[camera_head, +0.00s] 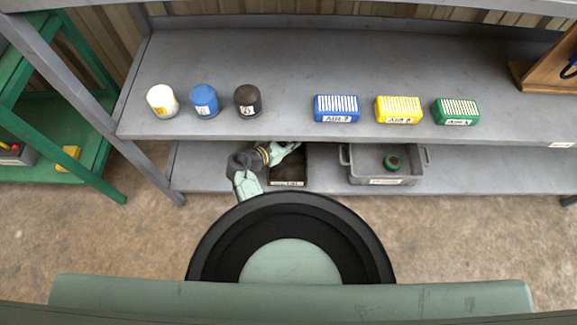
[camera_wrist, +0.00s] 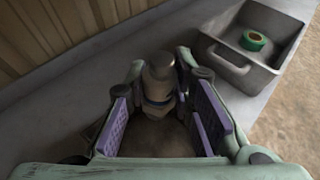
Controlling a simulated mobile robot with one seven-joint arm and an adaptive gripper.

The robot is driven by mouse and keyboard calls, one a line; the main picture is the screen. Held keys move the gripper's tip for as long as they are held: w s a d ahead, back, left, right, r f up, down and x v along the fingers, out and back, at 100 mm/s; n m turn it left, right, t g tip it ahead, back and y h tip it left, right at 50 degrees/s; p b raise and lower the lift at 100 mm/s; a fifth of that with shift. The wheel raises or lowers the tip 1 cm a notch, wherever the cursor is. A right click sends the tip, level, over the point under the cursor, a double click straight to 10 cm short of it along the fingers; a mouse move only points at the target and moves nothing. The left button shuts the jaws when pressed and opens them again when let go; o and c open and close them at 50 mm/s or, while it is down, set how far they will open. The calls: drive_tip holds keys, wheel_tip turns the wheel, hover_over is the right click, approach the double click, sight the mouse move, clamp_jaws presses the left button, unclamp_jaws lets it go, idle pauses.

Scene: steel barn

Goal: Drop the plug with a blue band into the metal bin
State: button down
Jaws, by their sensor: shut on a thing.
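My gripper (camera_wrist: 162,68) is shut on a pale beige-grey plug (camera_wrist: 158,84) with a bluish band, held between its purple-padded fingers. In the head view, my gripper (camera_head: 287,150) is at the lower shelf, over the dark open box (camera_head: 288,183), partly hidden by the upper shelf. A grey bin with side handles (camera_head: 384,180) stands to the right of that box. The bin also shows in the wrist view (camera_wrist: 235,68), to the upper right of my gripper. A green ring-shaped roll (camera_head: 392,162) lies in it. The labels on both containers are too small to read.
On the upper shelf (camera_head: 290,75) stand white (camera_head: 162,101), blue (camera_head: 205,101) and black (camera_head: 248,101) capped containers. Blue (camera_head: 336,108), yellow (camera_head: 398,109) and green (camera_head: 456,111) boxes stand to their right. The upper shelf overhangs the lower shelf (camera_head: 480,180), which is clear right of the bin.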

wheel_tip(320, 180, down, 3)
drive_tip(key=shift+r+b, duration=0.15)
drive_tip(key=shift+b, duration=0.75)
drive_tip(key=c, duration=1.3)
unclamp_jaws()
drive_tip(key=v, duration=1.2)
drive_tip(key=shift+r, duration=0.1)
drive_tip(key=shift+a, duration=0.1)
